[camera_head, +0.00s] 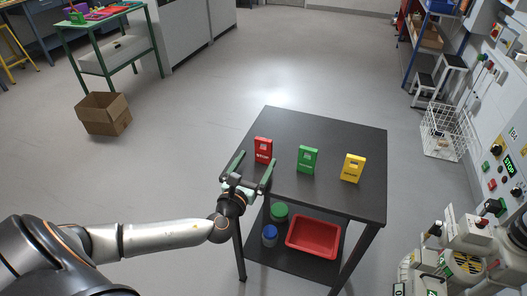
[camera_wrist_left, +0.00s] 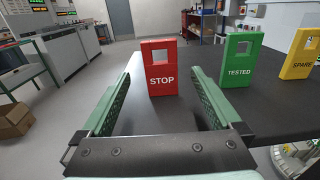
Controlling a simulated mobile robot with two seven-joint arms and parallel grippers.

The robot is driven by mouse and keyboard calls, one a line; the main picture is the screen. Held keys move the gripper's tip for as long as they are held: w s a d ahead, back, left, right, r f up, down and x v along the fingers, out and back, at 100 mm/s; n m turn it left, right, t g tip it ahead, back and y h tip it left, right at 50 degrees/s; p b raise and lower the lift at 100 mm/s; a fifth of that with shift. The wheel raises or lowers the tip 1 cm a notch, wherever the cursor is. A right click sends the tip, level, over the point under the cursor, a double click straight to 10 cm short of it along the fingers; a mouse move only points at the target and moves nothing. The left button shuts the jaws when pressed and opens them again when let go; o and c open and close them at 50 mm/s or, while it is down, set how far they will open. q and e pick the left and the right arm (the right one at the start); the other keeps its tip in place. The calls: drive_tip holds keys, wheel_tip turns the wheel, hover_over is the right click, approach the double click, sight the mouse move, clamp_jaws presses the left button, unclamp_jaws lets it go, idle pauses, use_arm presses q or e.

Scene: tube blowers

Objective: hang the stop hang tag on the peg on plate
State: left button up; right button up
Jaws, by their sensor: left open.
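The red stop tag (camera_head: 263,150) stands upright on the dark table (camera_head: 350,204), with a square hole near its top. In the left wrist view the red tag (camera_wrist_left: 160,80) faces me with white STOP lettering. My left gripper (camera_head: 256,160) is open and low over the table's near left edge, pointing at the tag. In the wrist view its two green fingers (camera_wrist_left: 161,76) lie on either side of the tag, apart from it. I cannot tell how far the tag is between the fingertips. I cannot make out the peg on the plate.
A green TESTED tag (camera_head: 307,160) and a yellow SPARE tag (camera_head: 352,168) stand to the right of the red one. A red tray (camera_head: 313,253) is on the shelf below. A control panel (camera_head: 501,135) is at the right. A cardboard box (camera_head: 104,114) is on the floor.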

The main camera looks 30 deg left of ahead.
sight(262, 150)
use_arm(q)
drive_tip(key=x, duration=0.3)
drive_tip(key=shift+w, duration=0.35)
drive_tip(key=c, duration=1.4)
drive_tip(key=shift+r, duration=0.15)
